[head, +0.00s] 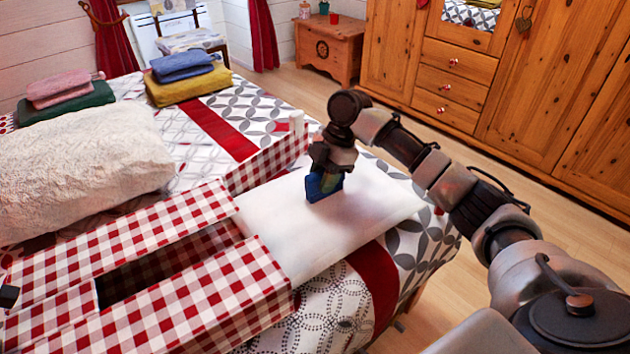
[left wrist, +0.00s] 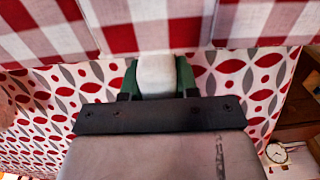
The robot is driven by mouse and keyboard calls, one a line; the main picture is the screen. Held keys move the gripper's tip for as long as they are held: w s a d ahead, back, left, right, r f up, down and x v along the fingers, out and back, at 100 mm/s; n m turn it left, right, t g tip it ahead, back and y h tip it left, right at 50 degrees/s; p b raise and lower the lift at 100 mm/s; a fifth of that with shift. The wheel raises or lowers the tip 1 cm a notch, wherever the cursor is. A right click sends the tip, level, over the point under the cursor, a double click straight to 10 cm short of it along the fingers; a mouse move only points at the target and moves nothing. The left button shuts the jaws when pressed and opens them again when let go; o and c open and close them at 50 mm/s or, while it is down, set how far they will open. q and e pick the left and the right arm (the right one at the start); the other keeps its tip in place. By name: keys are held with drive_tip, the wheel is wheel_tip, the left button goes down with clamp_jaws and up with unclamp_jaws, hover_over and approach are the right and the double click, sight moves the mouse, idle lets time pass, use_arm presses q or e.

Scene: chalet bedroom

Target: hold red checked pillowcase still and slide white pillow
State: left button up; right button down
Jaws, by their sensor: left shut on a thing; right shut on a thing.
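The red checked pillowcase (head: 190,300) lies on the bed in the head view, with a dark gap along its top. The white pillow (head: 370,208) lies flat at its right end; its left end meets the pillowcase's mouth, and how far it goes inside is hidden. My right gripper (head: 325,188), with blue tips, is shut on the pillow from above, near its middle. In the left wrist view, my left gripper (left wrist: 157,70), with green fingers, is shut at the edge of the checked pillowcase (left wrist: 150,32).
A cream fluffy pillow (head: 85,165) lies at the left of the bed. Folded pink (head: 58,86), blue (head: 182,66) and yellow (head: 190,88) cloths lie behind. A wooden wardrobe (head: 550,90) stands at right. A clock (left wrist: 277,153) shows in the left wrist view.

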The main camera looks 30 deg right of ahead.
drive_tip(key=shift+w+d, duration=0.15)
drive_tip(key=shift+d, duration=1.35)
drive_tip(key=c, duration=0.8)
unclamp_jaws()
drive_tip(key=v, duration=1.2)
drive_tip(key=shift+a, duration=0.1)
use_arm(q)
drive_tip(key=o, duration=1.1)
drive_tip(key=shift+r, duration=0.1)
